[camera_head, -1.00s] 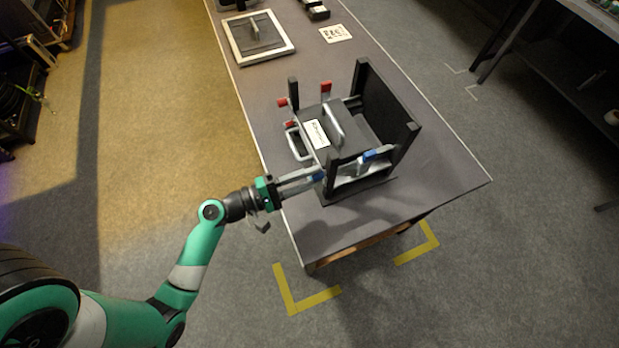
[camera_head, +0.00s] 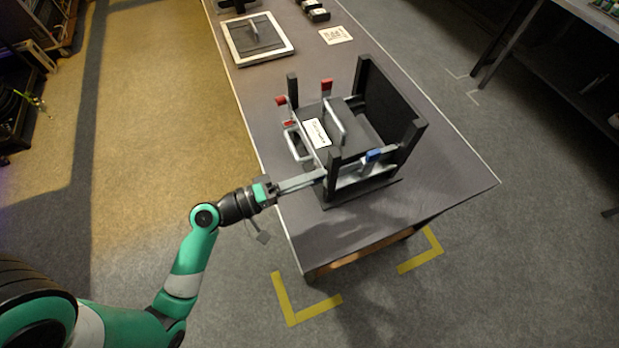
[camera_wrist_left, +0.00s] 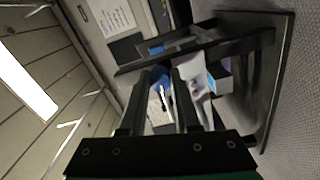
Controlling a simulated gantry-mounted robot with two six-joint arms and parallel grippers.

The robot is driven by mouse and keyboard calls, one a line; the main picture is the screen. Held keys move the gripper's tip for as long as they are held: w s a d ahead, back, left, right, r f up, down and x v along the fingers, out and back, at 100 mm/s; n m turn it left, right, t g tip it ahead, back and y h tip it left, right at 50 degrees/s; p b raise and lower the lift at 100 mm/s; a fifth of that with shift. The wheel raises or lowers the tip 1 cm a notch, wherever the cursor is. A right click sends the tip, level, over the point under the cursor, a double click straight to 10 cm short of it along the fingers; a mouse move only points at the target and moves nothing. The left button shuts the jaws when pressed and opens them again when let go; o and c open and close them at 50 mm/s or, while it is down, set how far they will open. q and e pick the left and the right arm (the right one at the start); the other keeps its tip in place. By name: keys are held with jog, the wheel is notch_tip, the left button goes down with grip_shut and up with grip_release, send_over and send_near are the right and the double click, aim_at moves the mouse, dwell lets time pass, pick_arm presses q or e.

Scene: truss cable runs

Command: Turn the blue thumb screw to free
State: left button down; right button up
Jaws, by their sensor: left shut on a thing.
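A black truss frame (camera_head: 392,92) stands on the grey table. My left gripper (camera_head: 322,176) reaches its near left corner from the left, with fingertips at the post. In the left wrist view the two fingers (camera_wrist_left: 166,82) are close together, shut on a blue thumb screw (camera_wrist_left: 162,84) that shows between their tips. In the head view that screw is hidden behind the fingers. Another blue part (camera_head: 372,155) sits on the frame's front rail, apart from the gripper. How far the held screw is turned cannot be told. My right gripper is not in view.
Red-capped parts (camera_head: 327,86) and a grey handle (camera_head: 335,122) are on the frame's left half. A framed panel (camera_head: 258,38) and a white printed card (camera_head: 336,35) lie farther back on the table (camera_head: 440,160). The table's right front is clear.

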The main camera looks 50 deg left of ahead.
pick_arm(q)
jog(key=shift+f, duration=0.1)
dwell(0.3)
jog(key=c, duration=0.6)
grip_release()
